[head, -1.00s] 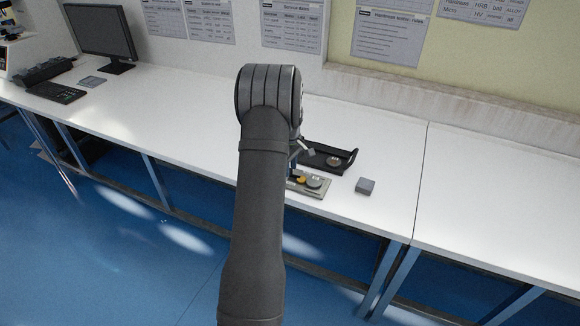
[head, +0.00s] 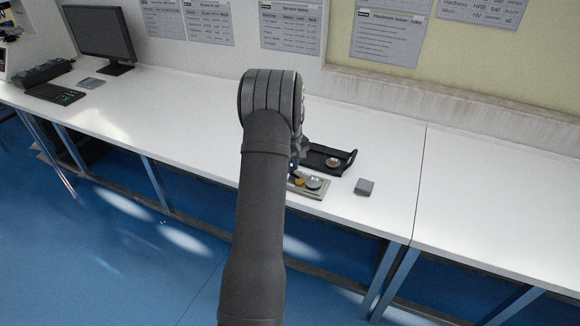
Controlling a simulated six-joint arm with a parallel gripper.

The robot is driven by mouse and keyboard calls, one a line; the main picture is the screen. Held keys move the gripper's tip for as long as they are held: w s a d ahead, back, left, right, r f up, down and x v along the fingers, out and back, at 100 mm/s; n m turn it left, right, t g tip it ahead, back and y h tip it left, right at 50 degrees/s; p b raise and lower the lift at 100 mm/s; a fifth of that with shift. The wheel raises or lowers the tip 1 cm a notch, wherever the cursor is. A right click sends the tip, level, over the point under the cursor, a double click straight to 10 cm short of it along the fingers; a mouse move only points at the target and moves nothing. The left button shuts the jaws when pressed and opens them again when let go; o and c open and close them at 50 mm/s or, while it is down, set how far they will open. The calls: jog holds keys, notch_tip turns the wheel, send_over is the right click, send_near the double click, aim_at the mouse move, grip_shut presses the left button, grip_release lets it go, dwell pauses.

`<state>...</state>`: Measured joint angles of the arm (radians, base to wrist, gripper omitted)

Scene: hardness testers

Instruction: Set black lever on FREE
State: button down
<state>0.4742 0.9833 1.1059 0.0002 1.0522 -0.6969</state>
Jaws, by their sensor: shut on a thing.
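My arm's wrist covers most of my gripper (head: 297,159), and only a small dark part shows at its right edge. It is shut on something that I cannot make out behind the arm. A flat grey metal plate (head: 318,191) lies on the white bench, with a yellow-orange round part (head: 299,182) and a pale grey disc (head: 314,183) on it. Behind it is a black tray-like device (head: 320,154) with a raised black end piece at its right and a small round disc (head: 333,162) in it. I cannot pick out the black lever or any FREE marking.
A small grey block (head: 365,187) sits on the bench (head: 210,120) to the right of the plate. A monitor (head: 100,35) and keyboard (head: 55,94) are at the far left. The bench is clear left of my arm and at the right. Posters hang on the wall.

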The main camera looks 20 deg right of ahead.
jog(key=m, duration=0.1)
jog(key=d+m, duration=0.1)
jog(key=m, duration=0.2)
jog(key=shift+w+d+m, duration=0.2)
jog(key=shift+d+m, duration=0.05)
jog(key=shift+m, duration=0.05)
jog(key=shift+s+d+m, duration=0.1)
jog(key=shift+d+m, duration=0.3)
jog(key=shift+m, duration=0.7)
jog(key=shift+d+m, duration=0.35)
jog(key=shift+m, duration=0.75)
jog(key=c, duration=1.3)
grip_release()
notch_tip(320, 180, up, 18)
jog(key=shift+f, duration=0.25)
